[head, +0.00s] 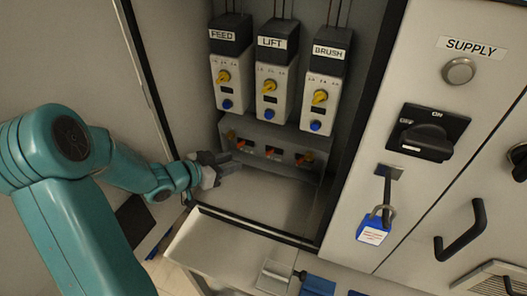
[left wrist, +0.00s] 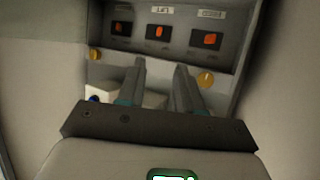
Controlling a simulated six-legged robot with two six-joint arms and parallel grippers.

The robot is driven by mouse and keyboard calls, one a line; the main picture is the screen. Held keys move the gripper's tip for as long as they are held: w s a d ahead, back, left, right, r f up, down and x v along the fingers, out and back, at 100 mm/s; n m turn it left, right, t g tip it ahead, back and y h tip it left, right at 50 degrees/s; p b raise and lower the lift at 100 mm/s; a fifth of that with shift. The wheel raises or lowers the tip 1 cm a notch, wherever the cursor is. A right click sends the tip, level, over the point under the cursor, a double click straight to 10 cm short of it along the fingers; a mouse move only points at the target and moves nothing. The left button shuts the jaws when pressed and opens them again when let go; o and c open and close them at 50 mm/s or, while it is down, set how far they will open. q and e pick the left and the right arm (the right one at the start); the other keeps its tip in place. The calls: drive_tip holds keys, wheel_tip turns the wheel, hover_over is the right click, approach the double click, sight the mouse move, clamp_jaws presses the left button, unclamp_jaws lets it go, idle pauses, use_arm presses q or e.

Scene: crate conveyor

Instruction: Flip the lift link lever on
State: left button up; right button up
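The link panel (head: 268,141) is a grey strip low in the open cabinet, with three dark windows holding orange levers. The lift link lever (left wrist: 159,32) is the middle one, under a LIFT label (left wrist: 162,10) in the left wrist view; it also shows in the head view (head: 273,152). Whether it is on or off is too small to tell. My left gripper (head: 232,158) is at the panel's lower left in the head view. In the left wrist view its two fingers (left wrist: 159,68) are apart with nothing between them, below the LIFT window. My right gripper is not in view.
FEED, LIFT (head: 270,87) and BRUSH units with yellow knobs hang above the panel. The cabinet's side wall and dark frame (head: 347,130) close in the space. A door at right carries a black ON switch (head: 428,132), a blue padlock (head: 374,228) and a handle (head: 462,233).

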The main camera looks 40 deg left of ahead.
sight(270, 152)
use_arm(q)
drive_tip(key=p+x, duration=0.1)
drive_tip(key=x, duration=1.2)
drive_tip(key=shift+w+d, duration=0.15)
drive_tip(key=shift+w, duration=0.15)
drive_tip(key=shift+f, duration=0.1)
clamp_jaws()
